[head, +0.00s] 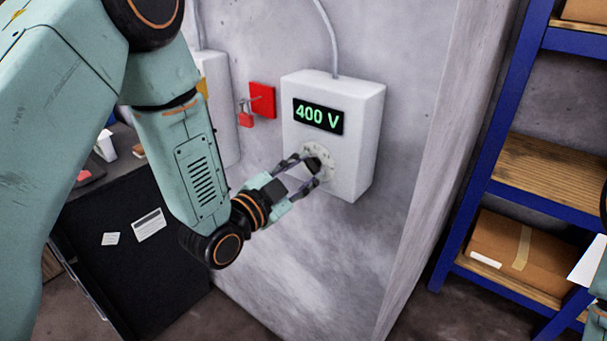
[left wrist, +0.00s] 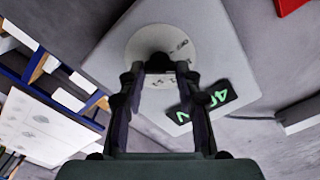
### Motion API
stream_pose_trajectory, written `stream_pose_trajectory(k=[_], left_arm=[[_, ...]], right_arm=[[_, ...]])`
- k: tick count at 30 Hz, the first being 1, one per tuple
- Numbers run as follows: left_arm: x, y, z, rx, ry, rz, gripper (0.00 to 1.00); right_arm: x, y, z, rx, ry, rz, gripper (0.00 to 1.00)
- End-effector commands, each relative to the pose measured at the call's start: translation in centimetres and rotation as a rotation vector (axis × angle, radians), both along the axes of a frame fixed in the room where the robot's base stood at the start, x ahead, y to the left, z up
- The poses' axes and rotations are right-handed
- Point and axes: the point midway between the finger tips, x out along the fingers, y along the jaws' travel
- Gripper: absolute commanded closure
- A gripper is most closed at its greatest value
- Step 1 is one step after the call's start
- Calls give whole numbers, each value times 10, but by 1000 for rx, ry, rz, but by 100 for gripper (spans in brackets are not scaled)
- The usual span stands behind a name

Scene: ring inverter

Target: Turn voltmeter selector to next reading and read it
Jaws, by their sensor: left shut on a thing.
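The voltmeter is a white box (head: 362,130) on the grey wall, with a black display (head: 318,116) reading "400 V" in green. Below the display is a round pale dial plate (head: 328,157) with the selector knob at its centre. My left gripper (head: 312,168) is at the dial, its fingers shut on the selector knob, which they mostly hide in the head view. In the left wrist view the dark knob (left wrist: 157,64) shows between the fingertips of my left gripper (left wrist: 158,80), in front of the dial plate (left wrist: 185,45). The display (left wrist: 208,103) is partly covered by a finger there.
A red plate (head: 262,99) with a red padlock (head: 245,119) hangs left of the voltmeter. Another white box (head: 218,105) is behind my left arm. A black cabinet (head: 125,260) stands at lower left. A blue shelf rack (head: 490,150) with a cardboard box (head: 515,250) stands at right.

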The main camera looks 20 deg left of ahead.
Motion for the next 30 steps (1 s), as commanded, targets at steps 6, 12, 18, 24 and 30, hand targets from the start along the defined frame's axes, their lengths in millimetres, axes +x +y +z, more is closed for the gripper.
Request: stream_pose_trajectory(k=[6, 12, 18, 24, 30], left_arm=[[1, 0, 1, 74, -31, 0, 98], [1, 0, 1, 101, -41, 0, 98], [1, 0, 1, 104, -42, 0, 98], [1, 0, 2, 103, -43, 0, 65], [1, 0, 1, 102, -40, 0, 48]], right_arm=[[0, 0, -5, 0, 0, 0, 60], [0, 0, -5, 0, 0, 0, 60], [0, 0, -5, 0, 0, 0, 60], [0, 0, -5, 0, 0, 0, 60], [0, 0, -5, 0, 0, 0, 60]])
